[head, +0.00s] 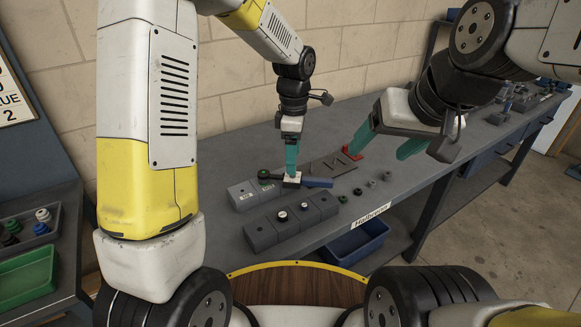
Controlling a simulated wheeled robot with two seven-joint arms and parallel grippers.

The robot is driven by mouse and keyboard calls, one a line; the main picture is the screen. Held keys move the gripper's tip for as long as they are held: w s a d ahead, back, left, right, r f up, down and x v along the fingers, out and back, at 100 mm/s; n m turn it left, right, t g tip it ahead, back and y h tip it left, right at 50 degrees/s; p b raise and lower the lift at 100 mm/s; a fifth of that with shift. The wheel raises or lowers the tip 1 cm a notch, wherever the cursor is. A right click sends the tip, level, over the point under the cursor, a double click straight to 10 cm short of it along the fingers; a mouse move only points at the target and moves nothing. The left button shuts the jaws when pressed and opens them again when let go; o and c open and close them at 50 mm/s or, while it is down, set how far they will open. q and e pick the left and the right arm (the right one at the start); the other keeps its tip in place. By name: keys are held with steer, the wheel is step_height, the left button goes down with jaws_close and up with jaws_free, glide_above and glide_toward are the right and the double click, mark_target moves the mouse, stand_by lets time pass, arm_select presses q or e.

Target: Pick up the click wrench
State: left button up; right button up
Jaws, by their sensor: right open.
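My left gripper (291,176) points down at the bench, its teal fingertips at a small white block (292,183). The fingers are seen edge-on, so I cannot tell whether they grip it. Whether these form the click wrench is unclear; no wrench is plainly recognisable. My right gripper (385,145) is open over the bench, its teal fingers wide apart. A red piece (352,153) lies by its left fingertip; the space between the fingers looks empty.
Grey fixture blocks (291,221) stand at the bench's front edge, with another grey block (243,195) behind. Several small dark rings (372,183) lie to the right. A blue bin (356,240) hangs below the edge. Green (27,277) and grey trays are far left.

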mark_target(295, 179)
arm_select(q)
steer(key=f, duration=0.6)
steer(key=shift+d+f, duration=0.25)
steer(key=shift+f, duration=0.1)
jaws_close()
